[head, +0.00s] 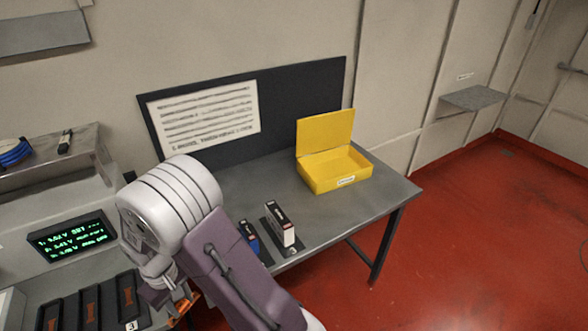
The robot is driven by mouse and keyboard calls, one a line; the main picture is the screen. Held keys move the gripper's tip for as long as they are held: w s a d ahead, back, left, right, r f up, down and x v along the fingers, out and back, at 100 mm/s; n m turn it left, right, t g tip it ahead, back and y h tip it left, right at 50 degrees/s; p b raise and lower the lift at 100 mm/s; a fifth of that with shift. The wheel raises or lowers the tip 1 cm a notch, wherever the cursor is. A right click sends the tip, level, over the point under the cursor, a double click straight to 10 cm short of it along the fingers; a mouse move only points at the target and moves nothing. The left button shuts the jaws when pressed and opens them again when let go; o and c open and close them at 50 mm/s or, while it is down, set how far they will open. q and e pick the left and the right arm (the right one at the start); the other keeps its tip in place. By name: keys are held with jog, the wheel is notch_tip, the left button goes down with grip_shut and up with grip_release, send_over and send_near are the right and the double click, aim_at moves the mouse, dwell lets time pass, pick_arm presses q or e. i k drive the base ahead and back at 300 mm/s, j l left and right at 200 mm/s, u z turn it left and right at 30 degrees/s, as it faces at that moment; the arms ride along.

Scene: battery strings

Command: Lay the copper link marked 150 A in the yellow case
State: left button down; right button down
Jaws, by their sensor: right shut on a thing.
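The yellow case (322,178) stands on the grey bench with its lid raised at the back and a white label on its front. My right gripper (179,307) is low at the left, beyond the bench's near left corner and well away from the case. It is shut on a copper-coloured piece (184,304), mostly hidden by my gripper and arm. No 150 A marking can be read on it. My left gripper is not in view.
A blue box (248,236) and a black-and-white box (281,225) stand on the bench (374,203) nearer than the case. Black trays with copper-coloured strips (90,309) lie lower left beside a green-lit display (71,237). The bench right of the case is clear.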

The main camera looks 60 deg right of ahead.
aim_at(333, 173)
jog(key=l+z, duration=0.25)
jog(key=l, duration=0.3)
jog(key=l+z, duration=0.3)
jog(key=l, duration=0.3)
jog(key=i+l+z, duration=0.1)
jog(key=l+z, duration=0.15)
jog(key=l, duration=0.25)
jog(key=i+l+z, duration=0.15)
jog(key=l+z, duration=0.15)
jog(key=l, duration=0.25)
